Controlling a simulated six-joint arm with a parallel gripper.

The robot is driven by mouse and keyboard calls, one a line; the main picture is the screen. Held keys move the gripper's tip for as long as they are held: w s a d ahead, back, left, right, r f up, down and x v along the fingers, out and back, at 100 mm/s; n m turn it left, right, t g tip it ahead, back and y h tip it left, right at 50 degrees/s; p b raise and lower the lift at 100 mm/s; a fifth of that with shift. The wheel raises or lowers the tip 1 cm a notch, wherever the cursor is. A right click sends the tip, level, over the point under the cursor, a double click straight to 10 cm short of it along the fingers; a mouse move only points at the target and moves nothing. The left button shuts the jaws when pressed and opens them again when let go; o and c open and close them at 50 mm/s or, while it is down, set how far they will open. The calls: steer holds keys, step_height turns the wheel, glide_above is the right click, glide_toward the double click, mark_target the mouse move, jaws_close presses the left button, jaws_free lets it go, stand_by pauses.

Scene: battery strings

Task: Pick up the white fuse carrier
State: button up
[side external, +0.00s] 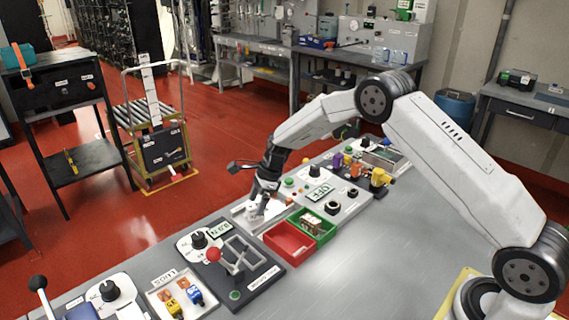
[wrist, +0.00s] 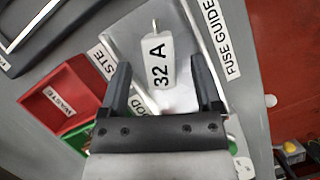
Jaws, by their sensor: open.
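The white fuse carrier (wrist: 158,50), marked "32 A", is in the upper middle of the wrist view, with a small pale tip at its top end. It is in or over a pale tray (wrist: 201,37) labelled "FUSE GUIDE"; I cannot tell how it is seated. My gripper (wrist: 162,72) is open, with one black finger on each side of the carrier's lower part and gaps visible on both sides. In the side external view my gripper (side external: 257,203) points down at the tray, and the carrier cannot be clearly told apart there.
A red bin (wrist: 62,107) marked "WASTE" and a green bin (side external: 326,222) holding small items stand beside the tray. A panel with a red-knobbed lever (side external: 214,255) stands to the left. Panels with knobs and buttons lie beyond. The bench's near surface (side external: 385,255) is clear.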

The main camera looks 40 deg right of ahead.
steer(key=shift+x, duration=1)
steer(key=shift+c, duration=0.2)
jaws_close()
